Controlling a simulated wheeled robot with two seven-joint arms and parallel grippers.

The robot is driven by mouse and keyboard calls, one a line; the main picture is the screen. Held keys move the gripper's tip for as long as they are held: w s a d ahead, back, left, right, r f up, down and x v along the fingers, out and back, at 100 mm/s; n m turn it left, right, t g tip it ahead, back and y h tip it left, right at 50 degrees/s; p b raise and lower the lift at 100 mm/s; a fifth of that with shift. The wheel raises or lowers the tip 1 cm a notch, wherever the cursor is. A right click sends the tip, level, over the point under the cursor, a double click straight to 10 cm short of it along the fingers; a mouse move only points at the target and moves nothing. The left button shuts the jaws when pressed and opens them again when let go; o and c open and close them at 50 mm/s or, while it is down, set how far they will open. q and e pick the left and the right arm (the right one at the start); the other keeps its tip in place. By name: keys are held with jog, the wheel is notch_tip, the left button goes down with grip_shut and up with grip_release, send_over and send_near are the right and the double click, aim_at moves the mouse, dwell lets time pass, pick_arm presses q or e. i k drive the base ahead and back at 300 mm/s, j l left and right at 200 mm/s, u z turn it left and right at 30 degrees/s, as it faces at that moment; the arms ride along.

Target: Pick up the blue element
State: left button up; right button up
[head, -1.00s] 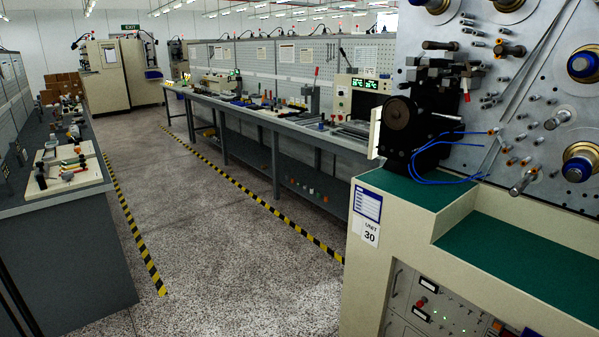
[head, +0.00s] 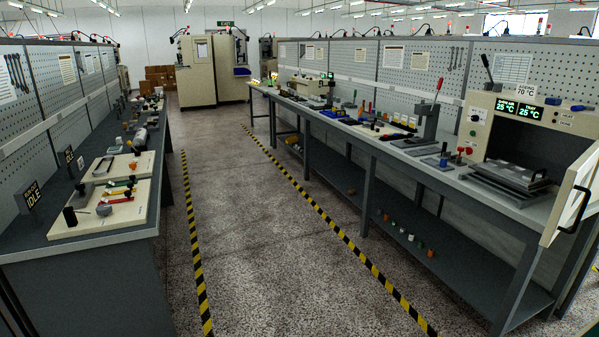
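I cannot tell which thing is the blue element. Several blue things show in the head view. Small blue pieces (head: 331,114) lie among other parts on the long right bench (head: 462,181). Neither of my grippers is in view.
The left bench (head: 100,236) carries cream boards (head: 125,213) with tools. The oven's door (head: 574,195) stands open at the right. Black-and-yellow tape (head: 335,228) edges a clear speckled aisle (head: 255,230). Cream cabinets (head: 196,72) stand at the far end.

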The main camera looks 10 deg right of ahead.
aim_at(444, 160)
jog(key=i+z, duration=0.3)
jog(key=i, duration=0.15)
jog(key=i+z, duration=0.3)
jog(key=i, duration=0.15)
jog(key=i+j+z, duration=0.15)
jog(key=i+z, duration=0.15)
jog(key=i, duration=0.2)
jog(key=i+j+z, duration=0.6)
jog(key=i, duration=0.2)
